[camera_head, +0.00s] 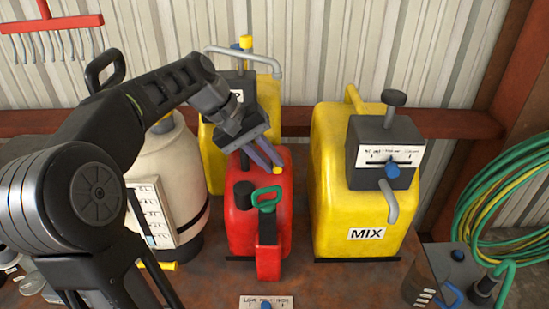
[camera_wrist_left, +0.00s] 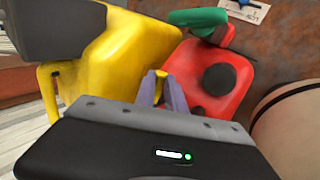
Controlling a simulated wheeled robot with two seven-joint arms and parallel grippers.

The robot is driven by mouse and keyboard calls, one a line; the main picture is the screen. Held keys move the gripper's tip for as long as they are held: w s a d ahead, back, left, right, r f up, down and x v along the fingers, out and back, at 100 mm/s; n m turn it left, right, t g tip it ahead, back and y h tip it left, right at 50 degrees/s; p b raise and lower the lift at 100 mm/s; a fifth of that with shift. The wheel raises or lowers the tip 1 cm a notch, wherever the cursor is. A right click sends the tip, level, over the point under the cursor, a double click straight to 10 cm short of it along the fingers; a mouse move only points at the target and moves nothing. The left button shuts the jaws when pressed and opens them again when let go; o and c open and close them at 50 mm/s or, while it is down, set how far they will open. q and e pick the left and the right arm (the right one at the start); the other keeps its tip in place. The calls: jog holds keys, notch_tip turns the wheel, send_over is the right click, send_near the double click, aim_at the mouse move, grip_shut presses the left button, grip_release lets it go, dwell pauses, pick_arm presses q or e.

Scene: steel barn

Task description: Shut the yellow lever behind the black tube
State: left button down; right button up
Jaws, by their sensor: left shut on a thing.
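A red can (camera_head: 238,222) stands on the bench with a short black tube (camera_head: 244,195) on its top and a green handle (camera_head: 266,198) beside it. A small yellow lever tip (camera_head: 278,170) shows at the can's back, behind the black tube. My left gripper (camera_head: 270,160) reaches down over the back of the can, its purple fingers shut on the yellow lever. The wrist view shows the yellow tip (camera_wrist_left: 161,73) between the fingertips, with the black tube (camera_wrist_left: 220,78) to the right. The rest of the lever is hidden. My right gripper is not in view.
The yellow MIX tank (camera_head: 340,210) stands right of the can, another yellow tank (camera_head: 212,150) behind it, and a cream tank (camera_head: 170,165) to the left. A yellow piece (camera_head: 170,265) sits low by the cream tank. A hose coil (camera_head: 500,200) hangs at right.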

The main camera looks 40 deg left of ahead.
pick_arm(q)
jog(key=shift+s+a+m+g, duration=0.1)
jog(key=shift+a+m+g, duration=0.2)
jog(key=shift+m, duration=0.3)
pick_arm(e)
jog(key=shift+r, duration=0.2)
pick_arm(q)
jog(key=shift+h, duration=0.3)
jog(key=c, duration=1.4)
grip_release()
